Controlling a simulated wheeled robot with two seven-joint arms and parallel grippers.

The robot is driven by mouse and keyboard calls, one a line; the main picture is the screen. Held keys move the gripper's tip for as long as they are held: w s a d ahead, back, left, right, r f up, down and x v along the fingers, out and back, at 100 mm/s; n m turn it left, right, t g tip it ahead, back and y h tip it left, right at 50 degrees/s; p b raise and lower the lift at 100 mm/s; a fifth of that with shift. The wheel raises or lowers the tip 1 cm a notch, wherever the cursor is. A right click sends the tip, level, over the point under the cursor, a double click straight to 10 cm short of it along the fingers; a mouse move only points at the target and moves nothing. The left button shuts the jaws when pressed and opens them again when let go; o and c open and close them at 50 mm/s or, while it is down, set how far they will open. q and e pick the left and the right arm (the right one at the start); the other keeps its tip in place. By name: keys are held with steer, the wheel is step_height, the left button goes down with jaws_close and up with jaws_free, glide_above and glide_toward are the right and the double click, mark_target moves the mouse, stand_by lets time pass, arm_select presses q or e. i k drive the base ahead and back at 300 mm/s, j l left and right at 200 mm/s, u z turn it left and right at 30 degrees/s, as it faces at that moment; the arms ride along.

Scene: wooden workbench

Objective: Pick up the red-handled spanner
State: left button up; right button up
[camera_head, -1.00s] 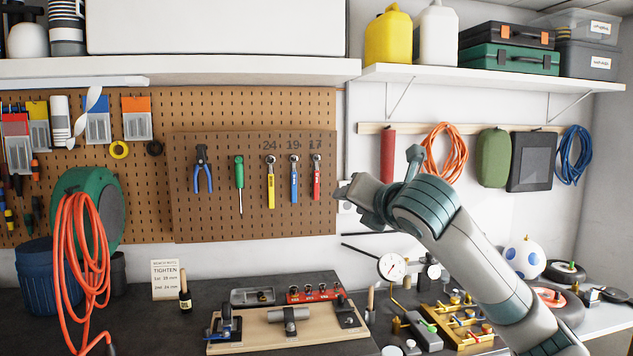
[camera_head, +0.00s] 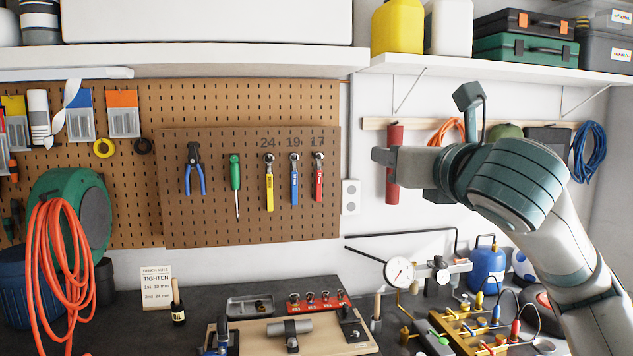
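The red-handled spanner (camera_head: 319,182) hangs upright on the small pegboard panel under the number 17. It is the rightmost of three spanners. The blue-handled spanner (camera_head: 294,182) hangs beside it under 19, and the yellow-handled spanner (camera_head: 269,188) under 24. My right gripper (camera_head: 384,156) is to the right of the panel, apart from the red-handled spanner, in front of the white wall and a red cylinder. It is seen from the side and its finger gap cannot be made out. No spanner shows in it. My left gripper is not in view.
Pliers (camera_head: 194,170) and a green screwdriver (camera_head: 235,184) hang on the panel's left. A white shelf (camera_head: 480,72) runs above my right arm. A dial gauge (camera_head: 399,271) and a wall socket (camera_head: 350,197) are nearby. The space before the red-handled spanner is clear.

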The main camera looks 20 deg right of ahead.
mark_target(318, 175)
steer(key=i+l, duration=0.2)
steer(key=i, duration=0.35)
steer(key=i+l, duration=0.2)
steer(key=i, duration=0.3)
steer(key=i+l, duration=0.2)
steer(key=i, duration=0.35)
